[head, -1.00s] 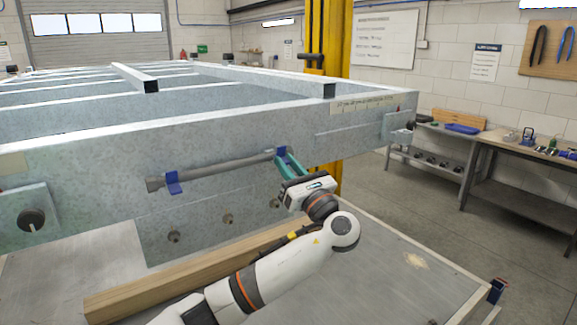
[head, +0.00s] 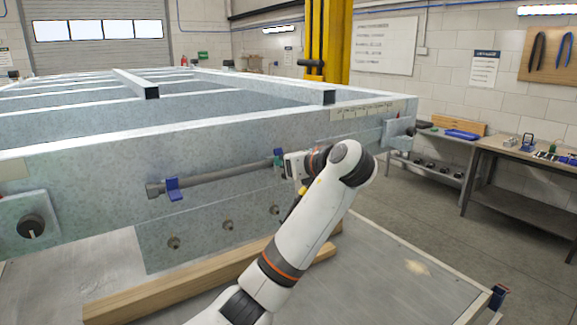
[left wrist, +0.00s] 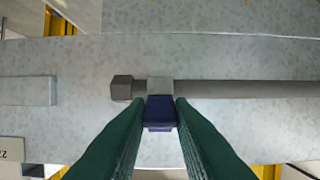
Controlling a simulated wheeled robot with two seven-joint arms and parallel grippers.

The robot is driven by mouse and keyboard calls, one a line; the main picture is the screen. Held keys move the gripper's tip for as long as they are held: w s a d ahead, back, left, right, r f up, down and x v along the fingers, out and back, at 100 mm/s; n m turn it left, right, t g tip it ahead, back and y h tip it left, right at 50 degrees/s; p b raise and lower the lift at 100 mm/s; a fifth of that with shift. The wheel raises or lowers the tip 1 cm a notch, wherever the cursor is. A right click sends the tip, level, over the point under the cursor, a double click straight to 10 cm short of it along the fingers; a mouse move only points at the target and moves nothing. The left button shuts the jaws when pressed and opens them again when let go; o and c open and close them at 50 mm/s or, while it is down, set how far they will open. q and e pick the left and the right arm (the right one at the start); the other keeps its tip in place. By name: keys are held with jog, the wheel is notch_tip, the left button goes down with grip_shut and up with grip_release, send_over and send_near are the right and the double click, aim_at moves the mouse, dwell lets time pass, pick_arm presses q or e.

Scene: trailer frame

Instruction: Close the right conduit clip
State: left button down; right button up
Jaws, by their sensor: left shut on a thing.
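A grey conduit (head: 222,173) runs along the side of the galvanized frame (head: 110,170). The blue left clip (head: 173,189) sits near its left end. The right clip (head: 277,153) is mostly hidden behind my left gripper (head: 281,162) in the head view. In the left wrist view, the green fingers (left wrist: 160,112) are shut on the blue right clip (left wrist: 160,113), one on each side. The conduit (left wrist: 245,89) passes by the clip, with its dark end fitting (left wrist: 122,88) just left of it. I cannot tell whether the clip is closed. My right gripper is not in view.
A wooden beam (head: 130,300) lies on the metal platform (head: 410,270) below the frame. Several bolts stick out of the lower plate (head: 200,232). A dark knob (head: 31,228) is on the frame at the left. A workbench (head: 515,165) stands at the right.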

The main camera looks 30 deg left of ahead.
aim_at(279, 151)
pick_arm(q)
jog(key=h, duration=0.1)
jog(key=r+g+h, duration=0.1)
jog(key=h, duration=0.1)
jog(key=shift+w+a+r, duration=0.2)
jog(key=shift+a+r, duration=0.1)
jog(key=shift+r, duration=0.05)
jog(key=g+h, duration=0.1)
jog(key=h, duration=0.1)
jog(key=a+r+h, duration=0.1)
jog(key=shift+w+g+h, duration=0.2)
jog(key=shift+g+h, duration=0.2)
jog(key=shift+w+a+r+g+h, duration=0.1)
jog(key=shift+a+g+h, duration=0.15)
jog(key=shift+h, duration=0.35)
jog(key=shift+w+a+r+g+h, duration=0.1)
jog(key=shift+a+g+h, duration=0.15)
jog(key=shift+h, duration=0.35)
jog(key=shift+w+a+r+g+h, duration=0.1)
jog(key=shift+a+g+h, duration=0.25)
jog(key=shift+h, duration=0.4)
jog(key=shift+w+a+g+h, duration=0.1)
jog(key=shift+a+g+h, duration=0.2)
jog(key=shift+h, duration=0.45)
jog(key=c, duration=1.5)
grip_release()
jog(key=shift+c, duration=0.2)
jog(key=shift+o, duration=1.4)
jog(key=shift+a, duration=0.1)
jog(key=shift+f, duration=0.2)
